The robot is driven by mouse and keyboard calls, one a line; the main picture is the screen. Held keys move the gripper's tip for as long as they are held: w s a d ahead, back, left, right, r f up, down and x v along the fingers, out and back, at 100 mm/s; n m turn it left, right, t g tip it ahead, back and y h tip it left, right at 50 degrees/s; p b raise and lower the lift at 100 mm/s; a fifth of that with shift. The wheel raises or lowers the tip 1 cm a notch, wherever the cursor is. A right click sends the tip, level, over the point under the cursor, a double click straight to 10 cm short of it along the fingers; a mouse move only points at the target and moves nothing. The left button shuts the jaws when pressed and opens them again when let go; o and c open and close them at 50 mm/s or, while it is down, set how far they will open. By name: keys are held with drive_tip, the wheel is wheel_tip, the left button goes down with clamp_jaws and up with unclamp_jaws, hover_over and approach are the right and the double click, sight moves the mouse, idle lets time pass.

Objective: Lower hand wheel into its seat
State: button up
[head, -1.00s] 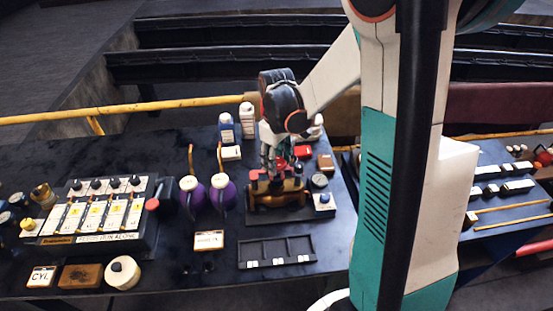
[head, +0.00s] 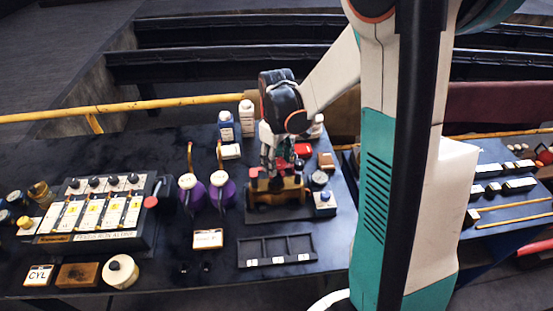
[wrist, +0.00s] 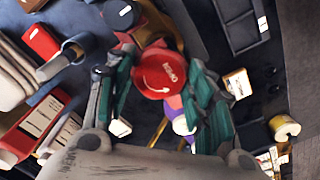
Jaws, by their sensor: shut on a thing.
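The red hand wheel (wrist: 160,72) sits between the teal fingers of my gripper (wrist: 158,88) in the wrist view, and my gripper is shut on it. In the head view my gripper (head: 270,168) is over the brass valve body (head: 290,191) on the workbench, pointing down. The fingers hide most of the wheel there. The seat is hidden behind the gripper and wheel, so I cannot tell whether the wheel touches it.
Two purple jugs (head: 222,192) stand just left of the valve body. A dark compartment tray (head: 277,251) lies in front. White-capped bottles (head: 247,118) stand behind.

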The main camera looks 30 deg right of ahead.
drive_tip(key=shift+f+b, duration=0.2)
drive_tip(key=shift+b, duration=0.1)
idle(0.4)
drive_tip(key=o, duration=1.3)
drive_tip(key=shift+o, duration=0.8)
drive_tip(key=shift+o, duration=1.1)
drive_tip(key=shift+r, duration=0.1)
drive_tip(key=shift+r+p, duration=2.1)
drive_tip(key=shift+r, duration=1.1)
